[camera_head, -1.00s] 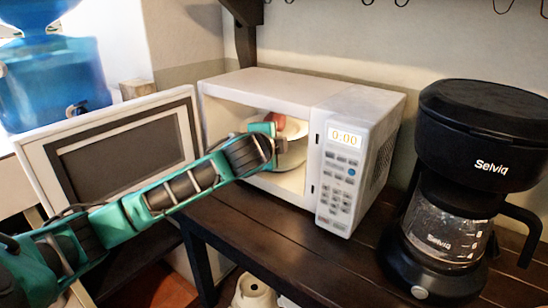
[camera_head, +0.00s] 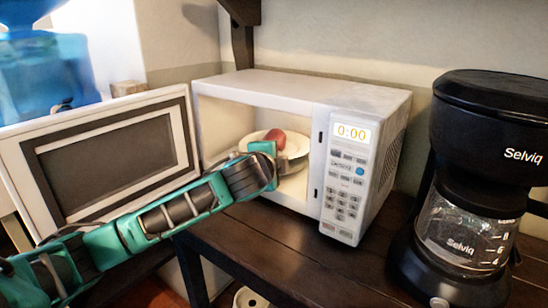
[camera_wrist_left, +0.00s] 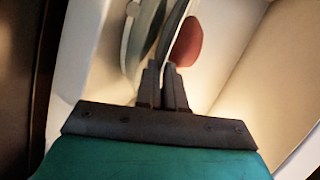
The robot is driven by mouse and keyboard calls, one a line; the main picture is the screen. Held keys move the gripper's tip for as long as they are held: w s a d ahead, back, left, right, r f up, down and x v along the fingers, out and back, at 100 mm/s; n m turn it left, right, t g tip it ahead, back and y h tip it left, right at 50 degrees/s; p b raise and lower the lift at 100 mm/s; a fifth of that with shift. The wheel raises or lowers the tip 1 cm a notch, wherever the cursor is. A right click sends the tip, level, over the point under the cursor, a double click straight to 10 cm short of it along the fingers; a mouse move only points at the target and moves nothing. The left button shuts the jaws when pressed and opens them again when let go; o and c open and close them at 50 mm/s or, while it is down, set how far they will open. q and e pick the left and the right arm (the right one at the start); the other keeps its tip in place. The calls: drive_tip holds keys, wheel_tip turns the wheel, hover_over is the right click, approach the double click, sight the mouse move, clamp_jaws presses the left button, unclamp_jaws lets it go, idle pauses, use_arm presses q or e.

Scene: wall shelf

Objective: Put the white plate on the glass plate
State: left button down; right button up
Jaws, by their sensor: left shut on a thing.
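The white plate (camera_head: 301,145) is in the mouth of the open microwave, with a round red item (camera_head: 275,138) on it. My left gripper (camera_head: 264,150) reaches in from the left and is shut on the near rim of the plate. In the left wrist view the gripper (camera_wrist_left: 165,72) has its fingers together, with the red item (camera_wrist_left: 188,42) just beyond them. A greyish disc edge shows beside the fingers there; I cannot tell whether it is the glass plate. The contact under the white plate is hidden. My right gripper is not in view.
The white microwave (camera_head: 262,86) stands on a dark wooden table (camera_head: 275,245), its door (camera_head: 110,150) swung open to the left. Its right inner wall and control panel stand close to the plate. A black coffee maker (camera_head: 480,120) is at the right. A blue water jug (camera_head: 50,75) is at the left.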

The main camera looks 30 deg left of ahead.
use_arm(q)
drive_tip(key=shift+f, duration=0.15)
drive_tip(key=c, duration=1.2)
unclamp_jaws()
drive_tip(key=shift+f, duration=0.15)
drive_tip(key=shift+c, duration=0.2)
drive_tip(key=shift+r, duration=0.7)
drive_tip(key=p+v, duration=0.1)
drive_tip(key=v, duration=1.1)
drive_tip(key=shift+p, duration=0.3)
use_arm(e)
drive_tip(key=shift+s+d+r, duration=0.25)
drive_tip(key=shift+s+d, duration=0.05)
